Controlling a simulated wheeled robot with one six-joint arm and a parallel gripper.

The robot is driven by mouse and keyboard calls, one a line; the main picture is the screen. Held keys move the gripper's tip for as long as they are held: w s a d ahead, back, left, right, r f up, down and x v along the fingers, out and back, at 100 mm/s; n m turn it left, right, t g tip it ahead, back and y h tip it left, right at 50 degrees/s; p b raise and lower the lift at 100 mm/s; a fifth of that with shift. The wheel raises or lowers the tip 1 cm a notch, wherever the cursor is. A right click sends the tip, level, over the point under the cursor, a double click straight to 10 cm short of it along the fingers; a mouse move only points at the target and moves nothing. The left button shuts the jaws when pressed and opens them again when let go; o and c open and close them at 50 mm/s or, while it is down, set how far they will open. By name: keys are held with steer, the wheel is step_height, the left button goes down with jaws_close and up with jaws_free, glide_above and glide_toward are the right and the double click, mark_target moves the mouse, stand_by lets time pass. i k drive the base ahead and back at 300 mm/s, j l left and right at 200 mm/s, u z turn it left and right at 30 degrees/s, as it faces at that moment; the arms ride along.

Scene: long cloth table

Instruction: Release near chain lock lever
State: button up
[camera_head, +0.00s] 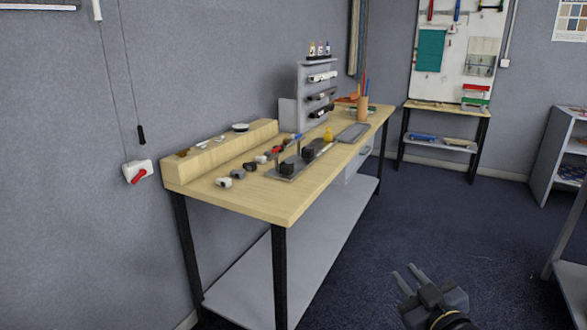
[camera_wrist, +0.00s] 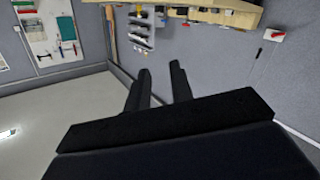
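A white wall box with a red lever (camera_head: 137,173) is on the grey wall, left of the workbench. It also shows in the wrist view as a white box with a red lever (camera_wrist: 274,36) at the upper right. A thin cord with a black end piece (camera_head: 141,135) hangs just above it. I cannot tell which of these is the chain lock lever. My gripper (camera_head: 408,276) is low over the blue floor, right of the bench and far from the wall box. In the wrist view its two fingers (camera_wrist: 161,75) are apart with nothing between them.
A wooden workbench (camera_head: 258,206) with several tools, small parts and a grey rack (camera_head: 318,90) stands along the wall. A smaller table (camera_head: 447,107) under a tool board is at the back, and a grey shelf (camera_head: 550,150) at the right. The blue floor between them is clear.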

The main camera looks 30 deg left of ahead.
mark_target(142, 171)
steer(key=i+j+u, duration=0.1)
steer(key=u, duration=0.3)
steer(key=i+j+u, duration=0.15)
steer(key=j+u, duration=0.25)
steer(key=i+u, duration=0.2)
steer(key=u, duration=0.2)
steer(key=i+j+u, duration=0.1)
steer(key=i, duration=0.3)
steer(key=i+j+u, duration=0.1)
steer(key=i+j, duration=0.2)
steer(key=i, duration=0.15)
steer(key=i+j+u, duration=0.1)
steer(key=i, duration=0.3)
